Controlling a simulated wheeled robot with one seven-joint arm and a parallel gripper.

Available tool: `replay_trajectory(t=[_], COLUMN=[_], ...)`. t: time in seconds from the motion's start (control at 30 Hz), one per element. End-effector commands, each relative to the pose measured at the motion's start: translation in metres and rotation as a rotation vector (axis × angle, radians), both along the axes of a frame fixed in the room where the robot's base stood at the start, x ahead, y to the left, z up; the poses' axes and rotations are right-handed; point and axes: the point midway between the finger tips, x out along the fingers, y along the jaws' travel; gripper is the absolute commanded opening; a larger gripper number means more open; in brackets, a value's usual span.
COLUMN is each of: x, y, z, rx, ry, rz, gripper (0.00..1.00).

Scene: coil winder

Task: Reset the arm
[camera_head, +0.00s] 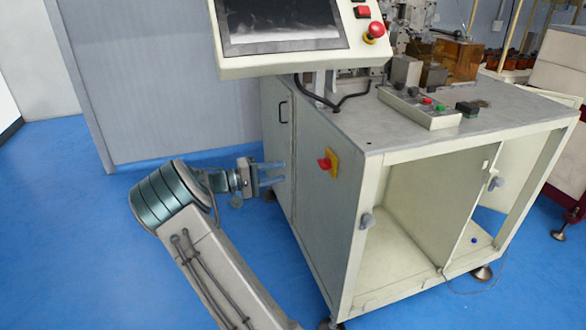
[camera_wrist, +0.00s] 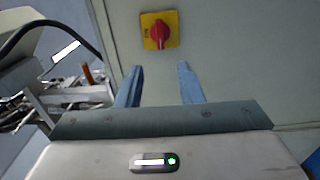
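My gripper (camera_head: 272,173) is at the left side of the coil winder's cabinet (camera_head: 330,215) in the head view, with my arm reaching in from the lower left. In the wrist view my gripper (camera_wrist: 160,84) shows two bluish fingers set apart with nothing between them. A red rotary switch on a yellow plate (camera_wrist: 160,30) is on the cabinet panel beyond the fingertips. The same switch (camera_head: 328,162) shows in the head view to the right of my gripper. I cannot tell whether the fingertips touch the cabinet.
A screen panel (camera_head: 285,28) with a red emergency button (camera_head: 375,31) overhangs the cabinet. A button box (camera_head: 420,106) sits on the cabinet top. The cabinet's front is open. A grey wall panel (camera_head: 180,75) stands behind my arm. Blue floor (camera_head: 70,240) is clear at left.

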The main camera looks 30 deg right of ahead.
Motion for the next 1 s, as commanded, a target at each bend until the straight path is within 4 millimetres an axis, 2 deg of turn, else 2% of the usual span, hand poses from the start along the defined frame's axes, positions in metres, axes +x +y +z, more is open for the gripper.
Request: replay_trajectory(t=[0.1,0.2,0.77,0.87,1.0], x=[0.004,0.004,0.004,-0.005,-0.032], y=[0.013,0.018,0.019,0.017,0.014], z=[0.000,0.000,0.002,0.009,0.026], rx=[0.001,0.000,0.008,0.055,0.215], ry=[-0.001,0.000,-0.002,-0.005,-0.015], rz=[0.002,0.001,-0.001,-0.016,-0.054], gripper=[0.34,0.34,0.34,0.34,0.34])
